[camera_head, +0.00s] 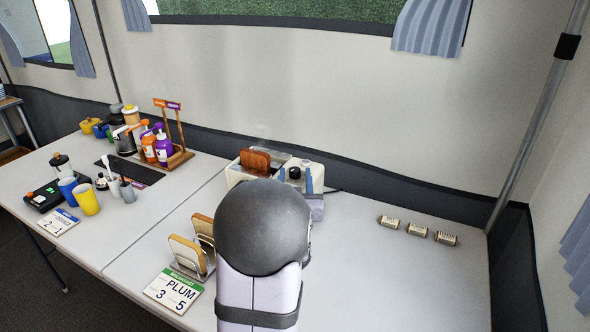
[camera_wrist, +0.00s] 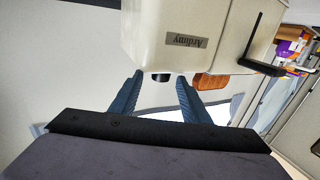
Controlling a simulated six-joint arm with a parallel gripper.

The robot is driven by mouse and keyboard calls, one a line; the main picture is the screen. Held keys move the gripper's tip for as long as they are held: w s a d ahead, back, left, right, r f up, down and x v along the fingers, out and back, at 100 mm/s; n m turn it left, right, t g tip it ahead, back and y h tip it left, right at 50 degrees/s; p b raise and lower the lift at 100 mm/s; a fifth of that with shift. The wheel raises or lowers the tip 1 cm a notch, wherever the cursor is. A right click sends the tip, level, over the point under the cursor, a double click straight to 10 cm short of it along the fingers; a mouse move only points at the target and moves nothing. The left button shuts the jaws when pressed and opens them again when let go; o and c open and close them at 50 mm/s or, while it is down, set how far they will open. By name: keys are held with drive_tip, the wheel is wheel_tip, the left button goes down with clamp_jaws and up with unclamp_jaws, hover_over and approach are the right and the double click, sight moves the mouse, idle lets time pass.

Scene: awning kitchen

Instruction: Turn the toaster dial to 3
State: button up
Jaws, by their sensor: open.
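The cream toaster (camera_head: 237,175) stands near the back of the table in the head view, with brown toast (camera_head: 256,160) sticking out of its top. In the wrist view the toaster (camera_wrist: 190,22) appears upside down, with an "Ardimy" label and a black lever (camera_wrist: 258,55). A dark round knob (camera_head: 294,173), apparently the dial, shows in the head view and in the wrist view (camera_wrist: 161,77). My gripper (camera_wrist: 160,80) is open, its blue fingers on either side of the knob; I cannot tell whether they touch it. The dial's marks and setting are not readable.
A card (camera_head: 173,292) reading "PLUM 3 5" lies by a rack with bread slices (camera_head: 187,257). Three small labelled blocks (camera_head: 417,230) lie at right. Bottles (camera_head: 164,148), cups (camera_head: 87,200) and another card (camera_head: 58,222) are at left. The right front table is clear.

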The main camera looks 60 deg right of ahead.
sight(295, 173)
drive_tip(key=shift+x, duration=1.7)
drive_tip(key=c, duration=1.1)
